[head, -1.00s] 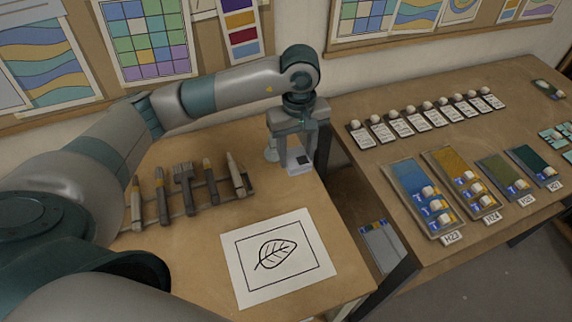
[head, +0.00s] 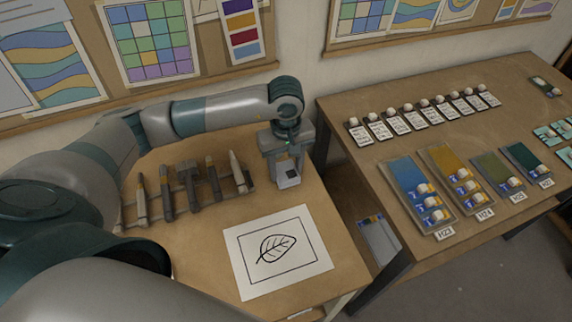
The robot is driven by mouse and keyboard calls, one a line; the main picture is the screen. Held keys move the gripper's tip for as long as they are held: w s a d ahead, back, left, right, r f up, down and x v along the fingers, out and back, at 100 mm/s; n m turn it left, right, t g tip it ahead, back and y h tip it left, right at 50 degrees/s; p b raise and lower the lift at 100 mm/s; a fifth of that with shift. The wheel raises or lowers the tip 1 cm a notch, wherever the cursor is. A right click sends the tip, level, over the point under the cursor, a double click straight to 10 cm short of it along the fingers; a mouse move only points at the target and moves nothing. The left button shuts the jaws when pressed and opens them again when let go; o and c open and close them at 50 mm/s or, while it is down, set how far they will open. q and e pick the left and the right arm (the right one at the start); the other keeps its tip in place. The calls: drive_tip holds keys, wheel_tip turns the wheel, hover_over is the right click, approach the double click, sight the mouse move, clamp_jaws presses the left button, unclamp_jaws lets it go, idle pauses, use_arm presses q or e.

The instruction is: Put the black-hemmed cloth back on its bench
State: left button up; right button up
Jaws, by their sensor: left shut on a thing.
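My left gripper (head: 287,177) is over the back right part of the left bench (head: 220,215). It is shut on a small whitish folded piece with a dark patch, which looks like the cloth (head: 288,180). The fingers hide part of it, and its hem does not show clearly. The piece is low over the bench top; I cannot tell whether it touches the wood. My right gripper is not in view.
A rack with several brushes and tools (head: 190,188) stands left of the gripper. A paper with a leaf drawing (head: 310,263) lies in front. Across a gap, the right bench (head: 400,165) holds colour panels (head: 406,177) and rows of labelled samples.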

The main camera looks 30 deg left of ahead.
use_arm(q)
drive_tip(key=shift+f, duration=0.3)
drive_tip(key=shift+f, duration=0.1)
drive_tip(key=o, duration=0.9)
drive_tip(key=shift+o, duration=0.2)
